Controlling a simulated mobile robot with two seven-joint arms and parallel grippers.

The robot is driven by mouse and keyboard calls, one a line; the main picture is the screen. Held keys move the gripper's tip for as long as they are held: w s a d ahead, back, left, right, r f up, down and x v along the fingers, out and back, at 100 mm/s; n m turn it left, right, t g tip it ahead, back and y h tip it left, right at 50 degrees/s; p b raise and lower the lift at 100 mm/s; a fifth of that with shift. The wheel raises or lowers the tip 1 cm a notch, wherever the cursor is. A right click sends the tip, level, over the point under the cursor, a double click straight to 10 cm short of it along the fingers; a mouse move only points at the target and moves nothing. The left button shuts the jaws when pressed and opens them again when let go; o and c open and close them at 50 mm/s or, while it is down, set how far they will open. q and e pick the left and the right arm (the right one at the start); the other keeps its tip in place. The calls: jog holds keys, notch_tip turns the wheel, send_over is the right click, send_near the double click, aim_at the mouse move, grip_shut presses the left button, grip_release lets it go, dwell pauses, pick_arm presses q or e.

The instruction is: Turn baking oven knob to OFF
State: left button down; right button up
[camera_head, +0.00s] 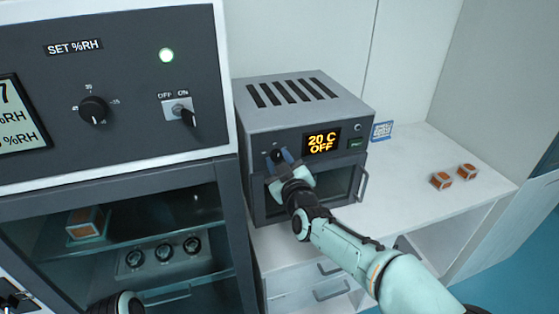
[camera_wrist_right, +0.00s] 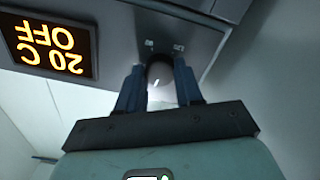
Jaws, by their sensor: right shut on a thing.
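The baking oven (camera_head: 300,125) is a small grey box with a slotted top on the white counter. Its display (camera_head: 322,142) reads "20 C OFF" and shows upside down in the right wrist view (camera_wrist_right: 48,46). My right gripper (camera_head: 283,160) is at the left of the oven's front panel, shut on the oven knob. In the right wrist view the dark round knob (camera_wrist_right: 160,72) sits between the two fingers (camera_wrist_right: 160,88). The fingers partly hide it, and its pointer is hard to make out. A dark rounded part at the bottom left of the head view seems to be my left arm; its fingers do not show.
A humidity cabinet (camera_head: 120,75) with its own knob and OFF/ON switch stands close on the left. The oven door handle (camera_head: 362,184) sticks out near my right arm.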

jog(key=shift+n, duration=0.7)
jog(key=o, duration=1)
jog(key=shift+o, duration=0.2)
jog(key=b+v, duration=0.1)
jog(key=v, duration=1.2)
jog(key=shift+s+b, duration=0.15)
jog(key=shift+b, duration=0.15)
jog(key=shift+d, duration=0.1)
